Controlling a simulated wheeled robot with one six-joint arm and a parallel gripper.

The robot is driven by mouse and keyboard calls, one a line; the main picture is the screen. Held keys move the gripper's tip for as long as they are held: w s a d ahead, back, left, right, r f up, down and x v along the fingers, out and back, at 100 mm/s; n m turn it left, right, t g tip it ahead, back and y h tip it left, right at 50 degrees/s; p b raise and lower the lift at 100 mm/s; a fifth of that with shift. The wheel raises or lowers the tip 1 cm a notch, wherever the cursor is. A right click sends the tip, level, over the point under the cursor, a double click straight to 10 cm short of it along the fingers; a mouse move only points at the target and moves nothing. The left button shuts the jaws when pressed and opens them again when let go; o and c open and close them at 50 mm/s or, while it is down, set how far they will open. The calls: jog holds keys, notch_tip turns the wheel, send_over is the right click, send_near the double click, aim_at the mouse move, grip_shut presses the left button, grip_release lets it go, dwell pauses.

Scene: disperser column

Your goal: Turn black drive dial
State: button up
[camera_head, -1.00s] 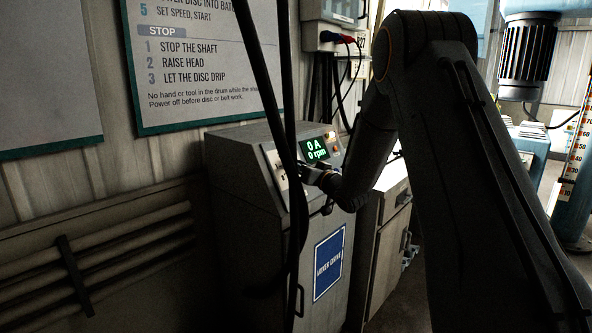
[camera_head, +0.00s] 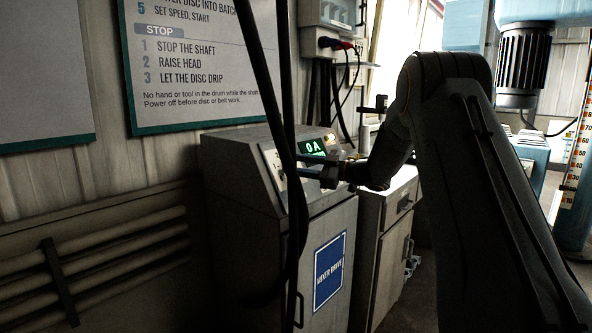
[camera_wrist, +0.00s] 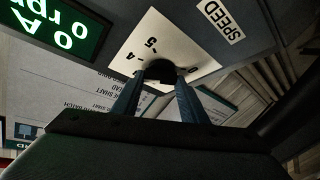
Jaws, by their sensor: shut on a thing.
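The black drive dial (camera_wrist: 160,70) shows in the wrist view as a dark round knob on a white scale plate (camera_wrist: 178,40) with numbers. My gripper (camera_wrist: 160,82) has a fingertip on each side of the dial and is shut on it. The fingers hide part of the dial, and I cannot tell its exact setting. In the head view my gripper (camera_head: 312,170) is at the sloped front panel of the grey mixer drive cabinet (camera_head: 240,170). The dial itself cannot be made out there, behind the fingers and dark cables.
A green display (camera_head: 312,147) above my gripper reads 0 A; in the wrist view the display (camera_wrist: 60,25) also shows 0 rpm, upside down. Dark cables (camera_head: 290,200) hang before the cabinet. A lower cabinet (camera_head: 392,220) stands to its right. An instruction board (camera_head: 200,60) hangs behind.

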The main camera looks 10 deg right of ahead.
jog(key=n+g+b, duration=0.1)
jog(key=n+g, duration=0.1)
jog(key=n, duration=0.2)
jog(key=n+g, duration=0.2)
jog(key=n, duration=0.2)
jog(key=shift+w+r+g+b, duration=0.1)
jog(key=shift+g+b, duration=0.2)
jog(key=shift+b, duration=0.05)
jog(key=o, duration=1)
jog(key=shift+o, duration=0.2)
jog(key=shift+d, duration=0.1)
jog(key=v, duration=0.7)
jog(key=shift+d+r+b, duration=0.2)
jog(key=shift+d+b, duration=0.05)
jog(key=shift+b, duration=0.2)
